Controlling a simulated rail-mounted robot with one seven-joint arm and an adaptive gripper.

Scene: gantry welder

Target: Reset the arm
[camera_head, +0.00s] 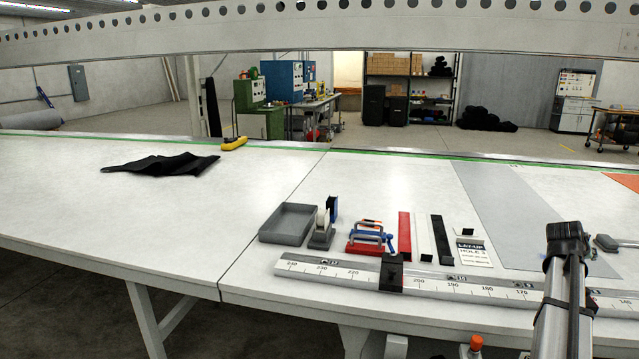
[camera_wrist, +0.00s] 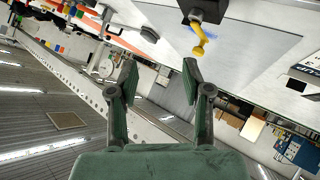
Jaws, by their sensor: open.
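My gripper (camera_wrist: 159,80) shows in the wrist view with its two dark green fingers apart and nothing between them. The wrist view is steeply tilted, with ceiling lights at the lower left and the white table surface at the upper right. The fingertips are in the air and touch nothing that I can see. I cannot make out the gripper's fingers in the head view.
The white table (camera_head: 90,215) holds a grey tray (camera_head: 288,224), a tape dispenser (camera_head: 324,224), red-and-blue clamps (camera_head: 370,238), a red bar (camera_head: 404,234) and a ruler rail (camera_head: 325,271) near its front edge. A black cloth (camera_head: 162,163) lies at left. The left tabletop is mostly clear.

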